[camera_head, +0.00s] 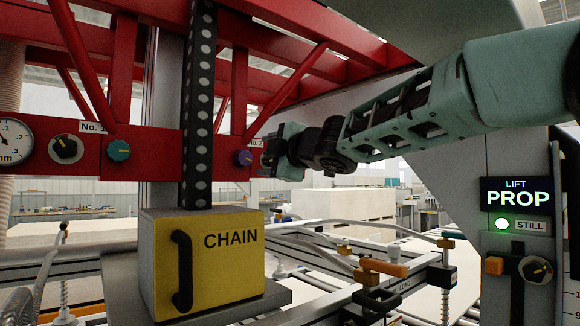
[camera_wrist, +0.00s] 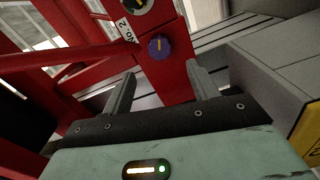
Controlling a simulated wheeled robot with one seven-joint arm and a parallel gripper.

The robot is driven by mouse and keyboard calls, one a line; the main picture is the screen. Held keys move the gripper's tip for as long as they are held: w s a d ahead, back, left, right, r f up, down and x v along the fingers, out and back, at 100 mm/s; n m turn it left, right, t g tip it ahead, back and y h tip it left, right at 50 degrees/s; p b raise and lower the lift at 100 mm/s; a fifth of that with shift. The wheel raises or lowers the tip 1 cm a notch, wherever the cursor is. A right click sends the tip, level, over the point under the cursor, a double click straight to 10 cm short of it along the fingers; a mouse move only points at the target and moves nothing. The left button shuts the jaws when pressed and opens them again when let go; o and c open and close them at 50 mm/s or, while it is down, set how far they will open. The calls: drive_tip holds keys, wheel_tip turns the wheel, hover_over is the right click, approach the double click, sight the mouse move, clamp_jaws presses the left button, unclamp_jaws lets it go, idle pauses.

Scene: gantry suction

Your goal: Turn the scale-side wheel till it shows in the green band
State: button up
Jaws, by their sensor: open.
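A purple wheel (camera_head: 243,158) with a pale pointer mark sits on the red beam beside the "No. 2" label. It also shows in the wrist view (camera_wrist: 160,46), just past my fingertips. A teal wheel (camera_head: 118,150) sits farther left, below the "No. 1" label. I cannot tell from labels which one is the scale-side wheel. My gripper (camera_head: 264,160) is beside the purple wheel, to its right; in the wrist view, my gripper (camera_wrist: 160,70) has its fingers apart with nothing between them. A black-pointer dial (camera_wrist: 138,6) is cut off at the top; its green band is not clear.
A round mm gauge (camera_head: 12,140) and a black-pointer dial (camera_head: 66,149) are at the left of the beam. A yellow CHAIN box (camera_head: 205,262) stands below, with a black chain (camera_head: 198,110) rising from it. A LIFT PROP panel (camera_head: 516,196) with a lit green lamp is at right.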

drive_tip(key=b+v, duration=0.2)
drive_tip(key=v, duration=0.6)
drive_tip(key=shift+d, duration=0.1)
drive_tip(key=s+d+f+m+g+h, duration=0.1)
drive_tip(key=s+f+m+g+h, duration=0.35)
drive_tip(key=f, duration=0.95)
drive_tip(key=s+d+f+m+g+h, duration=0.1)
drive_tip(key=s+f+m+g+h, duration=0.15)
drive_tip(key=s+f+m, duration=0.85)
drive_tip(key=s+d+f+g+h, duration=0.1)
drive_tip(key=s+d+f+g, duration=0.2)
drive_tip(key=s+f, duration=0.6)
drive_tip(key=s+d+f+g+h, duration=0.1)
drive_tip(key=s+d+f+g, duration=0.3)
drive_tip(key=s+f, duration=0.6)
drive_tip(key=shift+s+d+n+g, duration=0.25)
drive_tip(key=shift+s+n+g, duration=0.1)
drive_tip(key=shift+s+g, duration=0.2)
